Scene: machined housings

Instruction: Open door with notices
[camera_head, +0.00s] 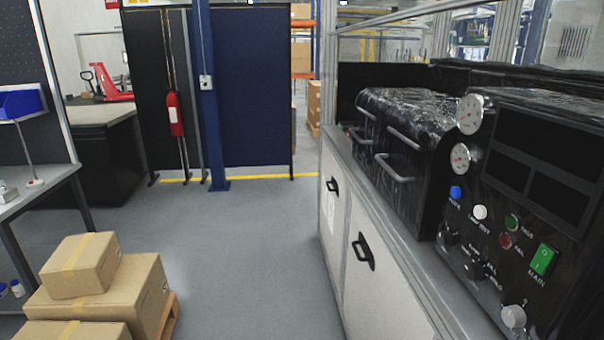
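A grey-white cabinet runs along the right side and has two front panels with black handles. The farther door (327,225) carries pale sheets that look like notices (330,206), too small to read. Its black handle (333,185) is near its top. The nearer door (375,300) looks plain and has its own black handle (362,252). Both doors look closed. Neither of my grippers is in view.
Black machine housings with gauges and a control panel (545,150) stand on the cabinet. Cardboard boxes (95,290) on a pallet stand at lower left, beside a workbench (40,190). The grey floor (240,250) between is clear. A blue post (212,100) stands ahead.

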